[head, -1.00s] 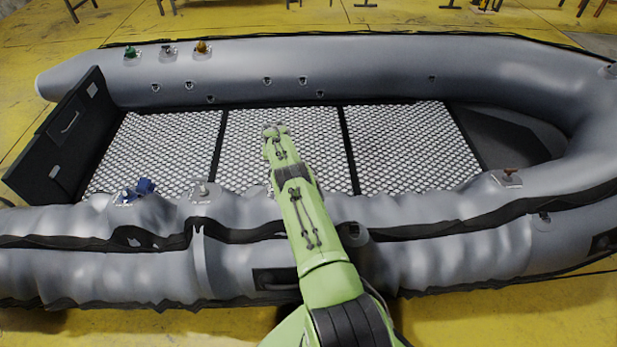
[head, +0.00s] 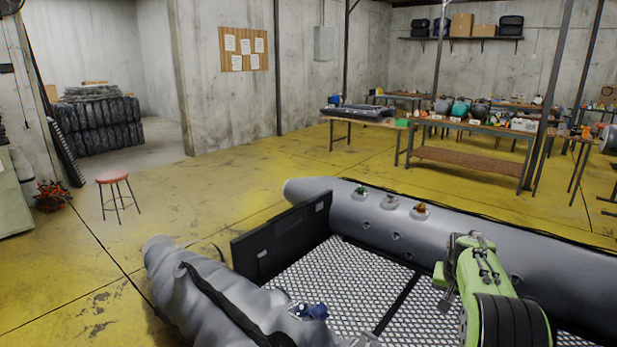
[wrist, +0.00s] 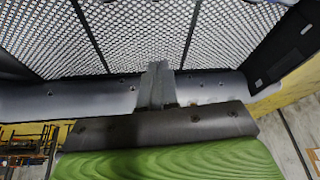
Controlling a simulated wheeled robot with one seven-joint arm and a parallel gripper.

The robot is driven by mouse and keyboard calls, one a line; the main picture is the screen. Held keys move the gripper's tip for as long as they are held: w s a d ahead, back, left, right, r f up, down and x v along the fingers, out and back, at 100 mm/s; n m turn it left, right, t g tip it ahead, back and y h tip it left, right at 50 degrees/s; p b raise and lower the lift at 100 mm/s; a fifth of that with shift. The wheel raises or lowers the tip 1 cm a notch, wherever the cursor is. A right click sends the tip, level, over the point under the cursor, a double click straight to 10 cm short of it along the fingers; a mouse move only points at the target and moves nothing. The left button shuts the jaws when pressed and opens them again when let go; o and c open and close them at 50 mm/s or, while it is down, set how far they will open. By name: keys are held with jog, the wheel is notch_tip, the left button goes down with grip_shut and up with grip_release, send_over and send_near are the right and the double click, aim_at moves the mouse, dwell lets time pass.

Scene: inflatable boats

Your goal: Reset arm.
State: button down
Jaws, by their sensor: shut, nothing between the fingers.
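My gripper (wrist: 157,88) shows in the wrist view as two grey fingers pressed together with nothing between them. It points over the grey inflatable boat, with the boat's side tube (wrist: 60,98) and mesh floor (wrist: 150,35) beyond the fingers. In the head view my green arm (head: 470,275) rises at the lower right, over the boat (head: 460,225). The fingers cannot be made out in that view. I see no contact between the gripper and the boat.
A red stool (head: 112,178) stands left. Workbenches (head: 460,130) line the back. Yellow floor between is open.

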jog(key=s+a+r+n+t+y+p, duration=0.1)
jog(key=s+a+r+p, duration=0.1)
jog(key=s+a+r, duration=0.65)
jog(key=s+a+r+n+p, duration=0.2)
jog(key=s+a+r, duration=0.4)
jog(key=s+r, duration=0.45)
jog(key=s+a+n+p, duration=0.1)
jog(key=s+a, duration=0.1)
jog(key=s, duration=0.8)
jog(key=s+a+f+n+y+p, duration=0.1)
jog(key=s+a, duration=0.2)
jog(key=s, duration=0.7)
jog(key=shift+a+f+n+p, duration=0.2)
jog(key=shift+a+n+p, duration=0.1)
jog(key=shift+a, duration=0.05)
